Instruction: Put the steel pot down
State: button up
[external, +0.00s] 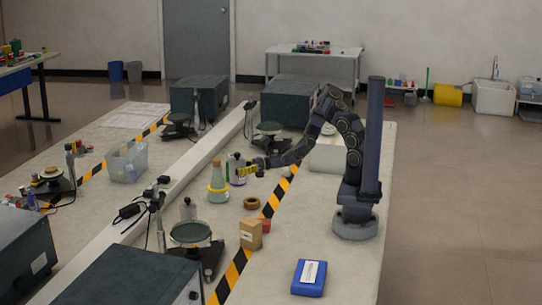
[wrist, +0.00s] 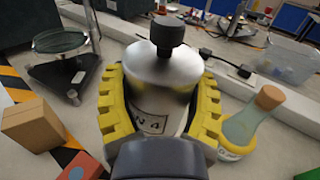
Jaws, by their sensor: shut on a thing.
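The steel pot (wrist: 160,82) is a shiny cylinder with a black knob on top and a dark-lettered label, partly hidden by my wrist. My gripper (wrist: 160,110) has its yellow fingers shut around the pot's sides. In the external view, my gripper (external: 250,168) reaches in from the right, and the pot (external: 237,172) shows small at its fingertips, looking upright. I cannot tell whether its base touches the bench.
A corked flask (external: 218,185) stands close beside the pot. A brown ring (external: 251,203), a cardboard box (external: 250,235) and a red block (wrist: 82,166) lie towards the viewer. Bare bench (external: 310,225) lies right of the striped tape.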

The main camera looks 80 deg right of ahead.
jog(key=s+d+r+m+t+h, duration=0.1)
jog(key=d+r+m+h, duration=0.2)
jog(key=d, duration=0.8)
jog(key=s+d+r+m+t+h, duration=0.15)
jog(key=d+h, duration=0.35)
jog(key=d, duration=0.5)
jog(key=s+d+r+m+t+h, duration=0.1)
jog(key=s+d+m+h, duration=0.2)
jog(key=d, duration=0.8)
jog(key=s+d+r+m+g+h, duration=0.2)
jog(key=s+d+r+m+h, duration=0.25)
jog(key=s+d, duration=0.5)
jog(key=s+d+r+m+g+h, duration=0.2)
jog(key=s+d+r+m+h, duration=0.15)
jog(key=s+d+h, duration=0.45)
jog(key=shift+m+g, duration=0.25)
jog(key=shift+g, duration=0.5)
jog(key=shift+s+d+f, duration=0.65)
jog(key=shift+s+f, duration=0.2)
jog(key=shift+f, duration=1.25)
jog(key=shift+s+d+f, duration=0.7)
jog(key=shift+s+f, duration=0.2)
jog(key=shift+f, duration=1.2)
jog(key=shift+s+d+f, duration=0.65)
jog(key=shift+s+f, duration=0.2)
jog(key=shift+f, duration=1.25)
